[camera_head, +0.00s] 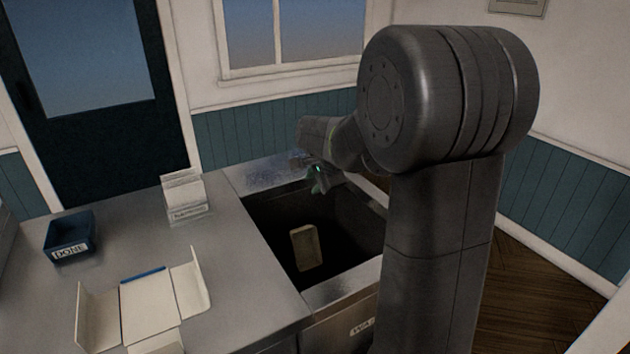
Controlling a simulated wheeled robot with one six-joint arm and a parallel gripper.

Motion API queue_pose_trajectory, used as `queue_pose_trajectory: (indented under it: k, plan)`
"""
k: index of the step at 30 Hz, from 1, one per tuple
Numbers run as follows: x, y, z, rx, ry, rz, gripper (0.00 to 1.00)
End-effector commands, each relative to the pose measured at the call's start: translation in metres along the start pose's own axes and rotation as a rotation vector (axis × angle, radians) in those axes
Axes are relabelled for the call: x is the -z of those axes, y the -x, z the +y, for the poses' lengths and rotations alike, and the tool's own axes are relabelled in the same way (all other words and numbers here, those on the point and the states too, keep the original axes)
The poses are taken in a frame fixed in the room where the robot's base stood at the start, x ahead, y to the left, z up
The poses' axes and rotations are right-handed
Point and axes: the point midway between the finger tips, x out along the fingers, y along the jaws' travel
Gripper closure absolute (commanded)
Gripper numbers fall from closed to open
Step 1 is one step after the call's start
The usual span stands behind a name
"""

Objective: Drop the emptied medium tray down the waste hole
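A small beige tray (304,248) is inside the dark waste hole (262,222), below the rim level and tilted. Nothing shows in it. I cannot tell whether it is falling or resting on something. My gripper (319,187) is above the back part of the hole, apart from the tray, with a clear dark gap between them. The fingers are small and dark here, so their opening is hard to read. My arm covers the right side of the hole.
A steel counter (235,298) lies left of the hole. On it are an open white carton (146,296) with raised flaps, a dark blue bin (70,236) labelled DONE, and a white holder (184,196) near the back. Wooden floor (530,290) is free at the right.

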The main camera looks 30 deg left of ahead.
Motion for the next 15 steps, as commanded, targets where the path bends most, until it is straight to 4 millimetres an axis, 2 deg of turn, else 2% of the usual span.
queue_pose_trajectory:
  k: [4,7,15]
  plan:
    - [0.000,0.005,0.000,0.001,0.000,0.000,0.73]
    - [0.001,0.017,-0.001,0.003,0.000,0.001,0.73]
    - [0.000,0.071,-0.001,0.005,0.001,0.002,0.73]
